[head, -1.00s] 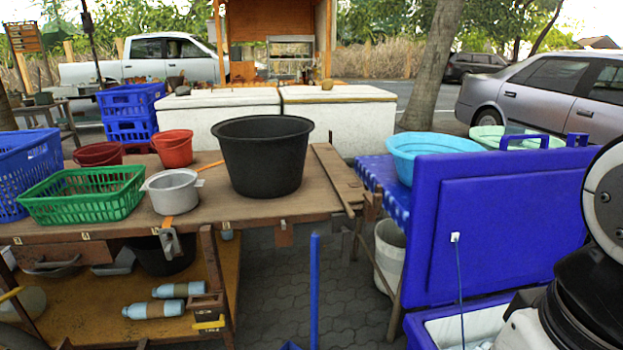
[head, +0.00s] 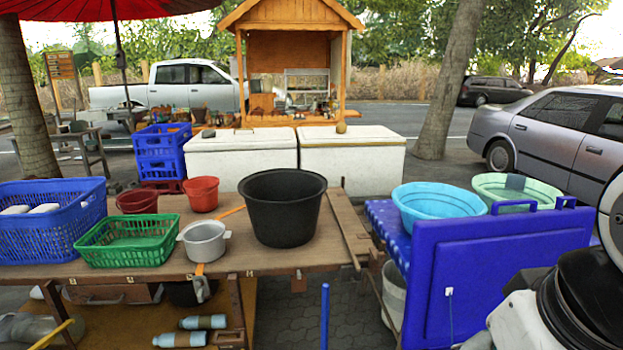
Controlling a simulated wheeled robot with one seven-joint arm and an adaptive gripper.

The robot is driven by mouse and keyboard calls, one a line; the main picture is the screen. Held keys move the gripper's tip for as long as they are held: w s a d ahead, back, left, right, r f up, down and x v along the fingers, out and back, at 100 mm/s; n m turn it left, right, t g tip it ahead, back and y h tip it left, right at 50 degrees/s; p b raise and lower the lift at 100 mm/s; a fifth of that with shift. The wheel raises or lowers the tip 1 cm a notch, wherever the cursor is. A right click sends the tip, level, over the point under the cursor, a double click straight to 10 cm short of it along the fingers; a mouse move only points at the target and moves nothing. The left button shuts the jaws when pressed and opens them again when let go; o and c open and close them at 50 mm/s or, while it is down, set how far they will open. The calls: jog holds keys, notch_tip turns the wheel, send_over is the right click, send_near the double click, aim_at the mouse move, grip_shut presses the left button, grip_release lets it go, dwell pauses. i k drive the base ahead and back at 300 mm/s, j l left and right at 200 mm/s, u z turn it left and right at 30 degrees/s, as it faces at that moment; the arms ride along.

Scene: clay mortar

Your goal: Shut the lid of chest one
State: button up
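A blue chest lid (head: 497,272) stands upright, raised open, at the lower right in the head view, with a blue handle at its top edge and a cord hanging from a white fitting. The chest body below it is almost wholly out of frame now. Two white chests (head: 241,157) and (head: 352,158) stand side by side in the back with their lids down. No label shows which is chest one. My arm fills the lower right edge, in front of the blue lid's right side. My gripper is not in view.
A wooden table (head: 150,268) on the left holds a black tub (head: 283,208), a metal pot (head: 204,242), red buckets and baskets. A blue post (head: 325,315) stands in the paved gap. Basins (head: 437,205) sit behind the lid. A silver car (head: 560,130) is parked right.

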aim_at(471, 258)
jog(key=l, duration=0.55)
jog(key=l+z, duration=0.15)
jog(key=l, duration=0.4)
jog(key=i+l, duration=0.1)
jog(key=l, duration=0.45)
jog(key=l+z, duration=0.1)
jog(key=l, duration=0.45)
jog(key=i+l, duration=0.15)
jog(key=l, duration=0.4)
jog(key=l+z, duration=0.15)
jog(key=l, duration=0.4)
jog(key=i, duration=0.05)
